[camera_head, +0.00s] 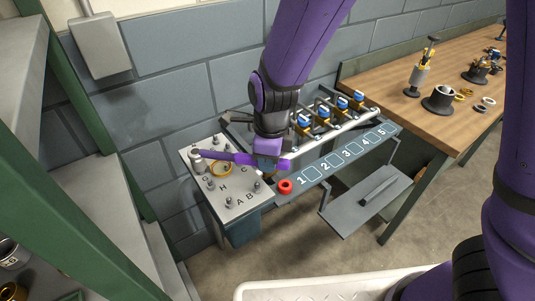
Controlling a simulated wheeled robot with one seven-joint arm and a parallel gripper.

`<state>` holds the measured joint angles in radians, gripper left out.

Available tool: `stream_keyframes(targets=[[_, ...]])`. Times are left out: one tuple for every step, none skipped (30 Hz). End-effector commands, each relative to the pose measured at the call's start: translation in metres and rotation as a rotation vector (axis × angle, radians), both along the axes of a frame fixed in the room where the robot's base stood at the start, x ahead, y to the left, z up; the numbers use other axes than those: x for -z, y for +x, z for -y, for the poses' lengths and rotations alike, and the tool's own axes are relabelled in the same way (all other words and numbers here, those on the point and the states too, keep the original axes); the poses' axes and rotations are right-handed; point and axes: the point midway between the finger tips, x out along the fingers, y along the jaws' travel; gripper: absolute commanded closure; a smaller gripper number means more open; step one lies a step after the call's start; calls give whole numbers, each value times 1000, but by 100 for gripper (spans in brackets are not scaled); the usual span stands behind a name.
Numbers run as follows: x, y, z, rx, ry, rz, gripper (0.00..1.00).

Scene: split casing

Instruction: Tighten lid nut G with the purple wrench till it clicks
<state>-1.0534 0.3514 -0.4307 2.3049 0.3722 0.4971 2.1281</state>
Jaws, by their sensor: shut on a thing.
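The letter G appears near the lid's left edge, small and hard to read. My gripper (267,163) is above the lid's right side, shut on the purple wrench (232,156). The wrench lies roughly level, its far end pointing left to a grey upright fitting (196,160) at the lid's back left corner. I cannot tell whether it is seated on a nut.
A gold ring (221,169) lies on the lid. A wooden bench (433,121) is at right, a green-framed shelf (88,120) at left.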

Motion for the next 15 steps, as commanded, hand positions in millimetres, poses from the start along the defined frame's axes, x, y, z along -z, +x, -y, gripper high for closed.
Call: stream_keyframes(targets=[[1, 0, 0, 0, 0, 0, 100], [2, 0, 0, 0, 0, 0, 100], [3, 0, 0, 0, 0, 0, 100], [4, 0, 0, 0, 0, -1, 100], [5, 0, 0, 1, 0, -1, 100], [6, 0, 0, 1, 0, -1, 100], [7, 0, 0, 1, 0, -1, 100], [8, 0, 0, 2, 0, -1, 100], [10, 0, 0, 2, 0, -1, 100], [10, 0, 0, 2, 0, -1, 100], [11, 0, 0, 1, 0, -1, 100], [13, 0, 0, 1, 0, 0, 100], [13, 0, 0, 1, 0, 0, 100], [14, 0, 0, 1, 0, 0, 100], [15, 0, 0, 0, 0, 0, 100]])
